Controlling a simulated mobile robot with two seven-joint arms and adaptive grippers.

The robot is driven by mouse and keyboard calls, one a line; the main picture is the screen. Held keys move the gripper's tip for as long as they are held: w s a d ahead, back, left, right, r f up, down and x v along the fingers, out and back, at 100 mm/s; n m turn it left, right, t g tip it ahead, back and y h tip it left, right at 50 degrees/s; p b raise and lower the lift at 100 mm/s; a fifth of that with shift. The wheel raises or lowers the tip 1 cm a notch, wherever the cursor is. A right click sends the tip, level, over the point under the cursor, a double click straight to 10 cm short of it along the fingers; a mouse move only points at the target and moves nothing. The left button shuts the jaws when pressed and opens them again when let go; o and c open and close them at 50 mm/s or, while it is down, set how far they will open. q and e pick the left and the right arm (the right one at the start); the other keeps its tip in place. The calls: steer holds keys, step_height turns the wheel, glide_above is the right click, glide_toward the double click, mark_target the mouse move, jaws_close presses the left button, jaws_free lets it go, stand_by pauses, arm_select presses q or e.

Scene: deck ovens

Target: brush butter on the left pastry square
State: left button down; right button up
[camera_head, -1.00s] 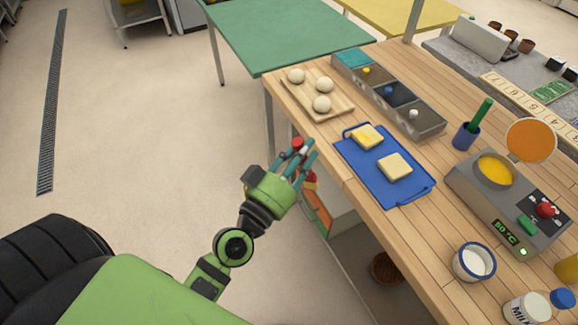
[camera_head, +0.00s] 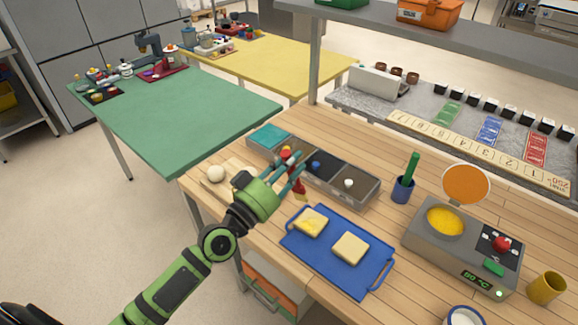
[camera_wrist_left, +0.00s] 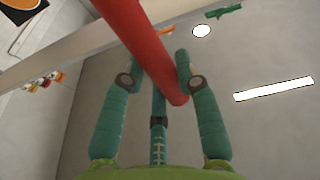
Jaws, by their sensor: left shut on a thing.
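Two pastry squares lie on the blue tray (camera_head: 337,274). The left pastry square (camera_head: 311,222) has a yellower, glossier top than the paler right one (camera_head: 350,248). My left gripper (camera_head: 292,172) is shut on a red-handled brush (camera_head: 299,188), its tip pointing down, above the table just behind the left square and apart from it. The left wrist view shows the red handle (camera_wrist_left: 143,45) between the teal fingers (camera_wrist_left: 158,82). Yellow melted butter (camera_head: 446,220) is in the round well of the grey warmer (camera_head: 462,262). My right gripper is out of view.
A wooden board with a dough ball (camera_head: 216,174) is partly hidden behind my left arm. A compartmented ingredient bin (camera_head: 352,186) stands behind the tray. A blue cup (camera_head: 402,190) holds a green-handled tool; an orange disc (camera_head: 466,184) rises behind the warmer.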

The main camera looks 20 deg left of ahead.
arm_select(q)
steer(key=shift+f+b, duration=0.6)
steer(key=shift+f, duration=0.3)
steer(key=shift+w+a+f, duration=0.1)
steer(key=shift+a+f, duration=0.05)
